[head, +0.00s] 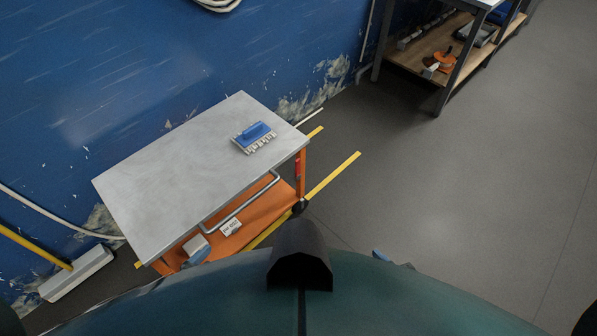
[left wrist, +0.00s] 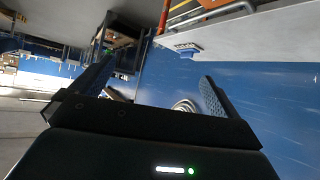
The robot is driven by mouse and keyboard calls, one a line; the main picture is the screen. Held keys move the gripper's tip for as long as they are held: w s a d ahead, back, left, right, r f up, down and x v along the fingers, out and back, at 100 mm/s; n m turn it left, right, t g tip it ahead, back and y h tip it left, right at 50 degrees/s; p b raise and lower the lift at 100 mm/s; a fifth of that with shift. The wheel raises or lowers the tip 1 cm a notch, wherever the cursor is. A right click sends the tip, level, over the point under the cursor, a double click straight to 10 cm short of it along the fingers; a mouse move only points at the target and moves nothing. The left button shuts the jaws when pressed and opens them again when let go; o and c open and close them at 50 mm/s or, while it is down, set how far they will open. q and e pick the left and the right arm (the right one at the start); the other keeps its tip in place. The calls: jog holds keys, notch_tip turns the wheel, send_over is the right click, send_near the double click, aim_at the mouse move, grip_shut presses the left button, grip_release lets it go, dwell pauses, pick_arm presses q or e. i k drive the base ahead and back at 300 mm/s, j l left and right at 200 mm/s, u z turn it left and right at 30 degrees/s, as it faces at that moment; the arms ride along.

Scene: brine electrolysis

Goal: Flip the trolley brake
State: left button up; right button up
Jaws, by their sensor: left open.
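The trolley (head: 170,165) stands by the blue wall in the head view, with a grey metal top, an orange frame and an orange lower shelf. A bent metal handle runs along its near side. A red part (head: 298,168) shows on its right leg, and a dark caster (head: 300,206) sits below that leg. I cannot make out the brake lever. In the left wrist view the trolley (left wrist: 250,35) appears inverted at upper right. My left gripper (left wrist: 150,88) is open and empty, with its fingers wide apart and away from the trolley. My right gripper is not in view.
A blue and white device (head: 255,136) lies on the trolley top. Small white boxes (head: 195,247) sit on the lower shelf. A workbench (head: 440,62) is at upper right. Grey floor (head: 440,190) is clear at the right.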

aim_at(297, 174)
jog(key=l+u, duration=0.1)
jog(key=u, duration=0.45)
jog(key=l+u, duration=0.35)
jog(key=l, duration=0.15)
jog(key=l+u, duration=0.4)
jog(key=k+l+u, duration=0.1)
jog(key=l, duration=0.3)
jog(key=k+l, duration=0.1)
jog(key=l, duration=0.3)
jog(key=k+l+u, duration=0.15)
jog(key=l, duration=0.2)
jog(key=k+l, duration=0.1)
jog(key=l, duration=0.65)
jog(key=k+l, duration=0.15)
jog(key=l, duration=0.5)
jog(key=i+l, duration=0.25)
jog(key=i, duration=0.2)
jog(key=i+l, duration=0.25)
jog(key=i, duration=0.15)
